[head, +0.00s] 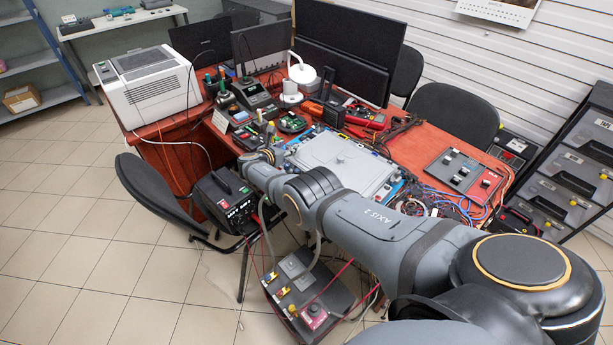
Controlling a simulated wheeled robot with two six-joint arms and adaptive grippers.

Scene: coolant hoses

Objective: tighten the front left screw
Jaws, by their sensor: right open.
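A grey plate (340,158), apparently the task's part, lies on the red table in the head view. Its screws are too small to make out, and I cannot pick out the front left screw. My right gripper (266,138) is at the far end of that arm, beside the left side of the plate. It is open, small in view and partly hidden by the wrist; I cannot tell whether it touches anything. My left gripper is not in view.
Small electronic devices (254,94) and monitors (338,55) stand behind the plate. A white printer-like box (150,85) is at the left. A panel with switches (463,172) and loose cables lie at the right. A black instrument (228,200) and a grey box (308,293) stand in front.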

